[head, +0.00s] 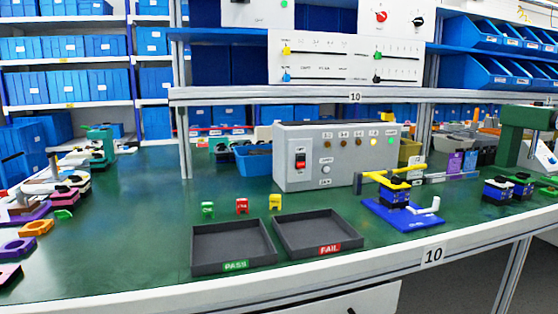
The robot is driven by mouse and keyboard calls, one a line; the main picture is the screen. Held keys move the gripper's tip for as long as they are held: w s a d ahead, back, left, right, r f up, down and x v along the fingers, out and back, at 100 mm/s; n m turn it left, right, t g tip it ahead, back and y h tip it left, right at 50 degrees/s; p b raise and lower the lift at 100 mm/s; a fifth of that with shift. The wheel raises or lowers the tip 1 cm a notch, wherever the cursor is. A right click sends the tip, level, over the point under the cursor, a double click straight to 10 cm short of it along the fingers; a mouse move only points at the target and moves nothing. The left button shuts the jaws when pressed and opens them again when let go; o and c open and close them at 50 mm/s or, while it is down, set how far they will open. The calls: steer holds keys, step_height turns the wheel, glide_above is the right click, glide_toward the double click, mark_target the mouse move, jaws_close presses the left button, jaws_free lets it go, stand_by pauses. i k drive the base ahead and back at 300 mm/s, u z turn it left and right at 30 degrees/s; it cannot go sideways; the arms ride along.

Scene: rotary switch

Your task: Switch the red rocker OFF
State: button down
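The red rocker (300,161) sits in a black frame on the front of a grey control box (335,180), at the left end of that face. Its small lettering and exact tilt are too small to tell. A round white button (325,169) is on the box to the right of the rocker. My gripper is not in view.
Two dark trays, PASS (234,265) and FAIL (329,248), lie in front of the box, with small green, red and yellow pieces behind them. A blue fixture with yellow clamp (402,213) stands close to the right. A shelf edge (300,97) runs above the box.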

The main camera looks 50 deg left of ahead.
mark_target(301, 163)
steer(key=u, duration=2.05)
steer(key=i, duration=0.15)
steer(key=u, duration=0.15)
